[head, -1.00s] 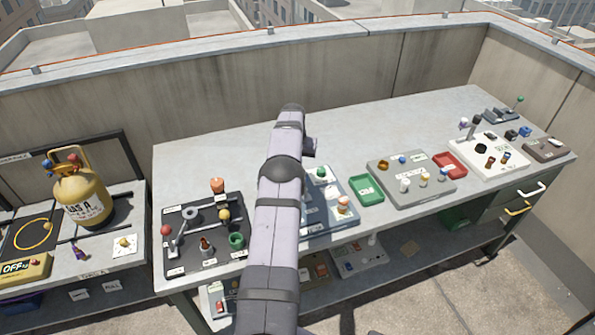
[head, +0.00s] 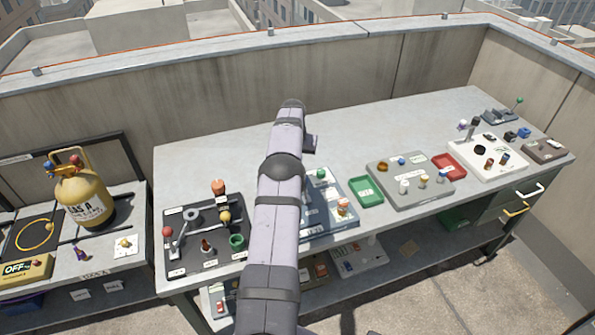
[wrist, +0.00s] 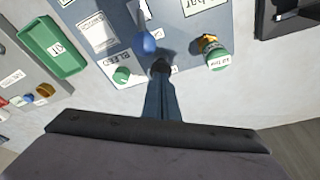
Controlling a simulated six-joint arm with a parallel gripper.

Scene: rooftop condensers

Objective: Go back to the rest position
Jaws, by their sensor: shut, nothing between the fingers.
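My gripper shows in the wrist view (wrist: 160,68) with its dark fingers together and empty. It points at the blue-grey panel (wrist: 125,25), close to a blue knob (wrist: 147,43); I cannot tell whether it touches anything. In the head view my own arm stands across the middle of the bench and hides the gripper and part of that panel (head: 330,228). A green knob (wrist: 122,75) and a green-capped knob on a yellow base (wrist: 215,54) sit on the panel either side of the fingers.
A green tray (head: 366,190), a grey panel (head: 410,190) and a red tray (head: 449,167) lie right of the arm. A dark panel (head: 185,262) with levers lies left. A yellow gas cylinder (head: 82,200) stands on the left bench. The back middle of the bench is clear.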

